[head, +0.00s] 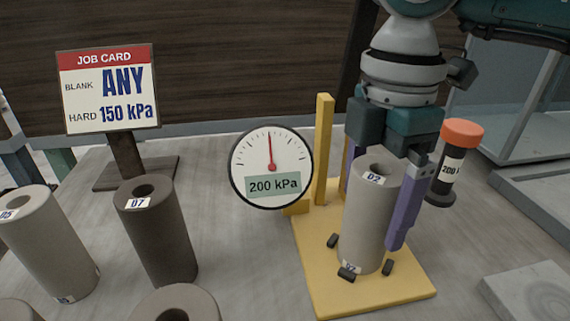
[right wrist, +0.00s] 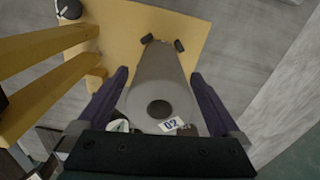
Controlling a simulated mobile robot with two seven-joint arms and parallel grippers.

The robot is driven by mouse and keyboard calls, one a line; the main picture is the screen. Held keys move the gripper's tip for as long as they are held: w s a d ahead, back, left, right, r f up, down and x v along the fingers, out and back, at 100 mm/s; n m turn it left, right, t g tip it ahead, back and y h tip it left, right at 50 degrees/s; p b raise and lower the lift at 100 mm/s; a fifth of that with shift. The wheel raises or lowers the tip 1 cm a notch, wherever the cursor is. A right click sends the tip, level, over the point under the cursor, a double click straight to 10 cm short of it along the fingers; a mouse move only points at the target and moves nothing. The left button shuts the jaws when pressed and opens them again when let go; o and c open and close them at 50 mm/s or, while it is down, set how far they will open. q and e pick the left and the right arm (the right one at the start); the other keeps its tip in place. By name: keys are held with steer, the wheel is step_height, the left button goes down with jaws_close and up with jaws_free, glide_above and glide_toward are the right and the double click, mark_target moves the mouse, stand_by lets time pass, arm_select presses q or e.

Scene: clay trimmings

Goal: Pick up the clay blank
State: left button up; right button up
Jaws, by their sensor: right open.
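A pale grey clay blank labelled 02 (head: 368,222), a cylinder with a hole in its top, stands upright on a yellow stand (head: 340,298) between small dark stops. My right gripper (head: 372,215) points down over it, open, with its purple fingers on either side of the blank. In the right wrist view the blank (right wrist: 160,85) lies between the spread fingers (right wrist: 163,90), with a gap visible on each side. Other blanks stand at left: a light one labelled 05 (head: 50,245) and a dark one labelled 07 (head: 160,240). My left gripper is not clearly seen.
A round dial (head: 271,167) reading 200 kPa is beside the stand's yellow post (head: 322,150). A job card (head: 108,88) reads blank ANY, hard 150 kPa. An orange-capped dark cylinder (head: 460,145) stands behind the gripper. More blank tops (head: 177,303) show in front. A grey slab (head: 530,295) lies at right.

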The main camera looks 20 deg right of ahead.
steer(key=shift+f, duration=0.2)
jaws_close()
stand_by(0.7)
steer(key=shift+r, duration=0.1)
